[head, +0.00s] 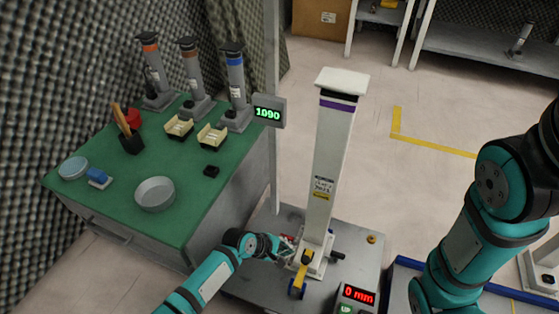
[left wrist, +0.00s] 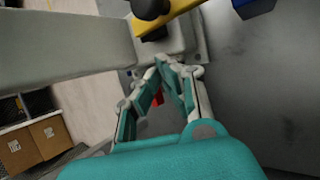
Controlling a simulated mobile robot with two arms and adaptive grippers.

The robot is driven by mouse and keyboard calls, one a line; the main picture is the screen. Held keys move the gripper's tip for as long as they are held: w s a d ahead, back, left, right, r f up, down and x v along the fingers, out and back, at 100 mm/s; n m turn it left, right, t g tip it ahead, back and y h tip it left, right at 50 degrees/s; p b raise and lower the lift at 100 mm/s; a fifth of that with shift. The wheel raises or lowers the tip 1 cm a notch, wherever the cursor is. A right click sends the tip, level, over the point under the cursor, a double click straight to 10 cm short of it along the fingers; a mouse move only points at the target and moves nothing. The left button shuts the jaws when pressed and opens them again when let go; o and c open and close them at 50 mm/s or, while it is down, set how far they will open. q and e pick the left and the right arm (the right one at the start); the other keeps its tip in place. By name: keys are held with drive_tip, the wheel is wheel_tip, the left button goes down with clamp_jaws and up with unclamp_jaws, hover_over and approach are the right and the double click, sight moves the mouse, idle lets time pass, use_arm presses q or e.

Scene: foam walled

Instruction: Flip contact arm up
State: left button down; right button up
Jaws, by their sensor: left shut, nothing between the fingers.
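The white column (head: 325,165) with a purple band stands upright on a grey metal plate. My left gripper (head: 285,252) is shut and empty, just left of the column base. In the left wrist view its fingertips (left wrist: 175,66) are near the yellow arm, apparently apart from it. My right gripper is out of view.
A display reading "0 mm" (head: 358,295) is at the plate's front right. A black handle (head: 337,255) sticks out right of the column. A green-topped bench (head: 110,195) with scales, a dish and tools stands left. A post carries a "1090" display (head: 267,113).

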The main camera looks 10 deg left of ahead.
use_arm(q)
drive_tip(key=p+v, duration=0.5)
drive_tip(key=v, duration=0.2)
drive_tip(key=w+r+m+t, duration=0.1)
drive_tip(key=r+t, duration=0.3)
drive_tip(key=r, duration=0.5)
drive_tip(key=w+r+m+t, duration=0.2)
drive_tip(key=r+m+t, duration=0.1)
drive_tip(key=r, duration=0.6)
drive_tip(key=w+r+m+t+h, duration=0.1)
drive_tip(key=w+r+m+t, duration=0.1)
drive_tip(key=r+t, duration=0.3)
drive_tip(key=shift+d+r+m, duration=0.45)
drive_tip(key=shift+r+m, duration=0.15)
drive_tip(key=shift+r, duration=1.4)
